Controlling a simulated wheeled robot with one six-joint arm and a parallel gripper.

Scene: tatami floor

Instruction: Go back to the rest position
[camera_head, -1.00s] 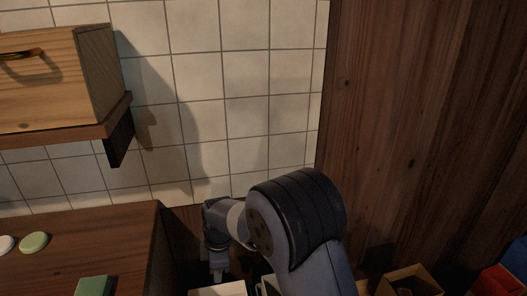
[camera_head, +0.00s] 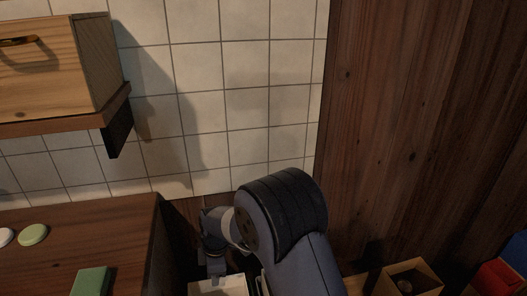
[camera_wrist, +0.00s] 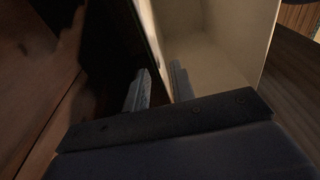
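My gripper (camera_head: 214,272) is low at the bottom of the head view, beside the right end of the wooden counter. It points down at a pale open box (camera_head: 220,286), which is mostly cut off by the frame. In the wrist view my gripper (camera_wrist: 159,67) shows two grey fingers standing apart. The pale box (camera_wrist: 215,50) lies just beyond them, and one of its walls appears to run between or close behind the fingers. I cannot tell whether they touch it. No held object is seen.
A wooden counter (camera_head: 110,225) at left carries a green block (camera_head: 92,281) and a pale green disc (camera_head: 33,235). A wooden cabinet (camera_head: 60,65) sits on a wall shelf above. An open cardboard box (camera_head: 412,280) and a red box (camera_head: 497,279) stand at lower right.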

